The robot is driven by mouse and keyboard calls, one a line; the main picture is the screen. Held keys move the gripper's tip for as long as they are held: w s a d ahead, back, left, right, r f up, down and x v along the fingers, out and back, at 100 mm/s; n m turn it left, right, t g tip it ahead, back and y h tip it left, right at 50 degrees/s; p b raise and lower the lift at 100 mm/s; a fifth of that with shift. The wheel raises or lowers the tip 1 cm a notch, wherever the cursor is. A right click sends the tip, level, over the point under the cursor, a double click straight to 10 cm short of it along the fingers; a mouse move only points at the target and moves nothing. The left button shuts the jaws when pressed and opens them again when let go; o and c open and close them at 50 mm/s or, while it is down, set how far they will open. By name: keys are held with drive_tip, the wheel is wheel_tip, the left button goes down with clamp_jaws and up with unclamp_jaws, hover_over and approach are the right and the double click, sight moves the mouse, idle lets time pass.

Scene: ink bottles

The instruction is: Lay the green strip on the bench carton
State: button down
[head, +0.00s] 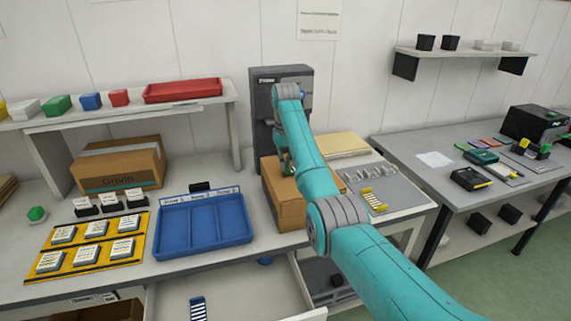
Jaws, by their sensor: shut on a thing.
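The carton stands on the bench between the blue tray and the small parts at the right. My teal arm crosses in front and covers much of the gripper and the carton's right side. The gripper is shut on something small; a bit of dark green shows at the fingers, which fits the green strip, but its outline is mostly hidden. I cannot tell whether it touches the carton.
A larger printed carton (118,165) stands under the shelf. A dark machine (262,100) rises behind. An open drawer (250,294) is below the bench.

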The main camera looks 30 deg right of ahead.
drive_tip(key=shift+f, duration=0.6)
drive_tip(key=c, duration=1.2)
unclamp_jaws()
drive_tip(key=shift+c, duration=0.2)
drive_tip(key=shift+r, duration=0.15)
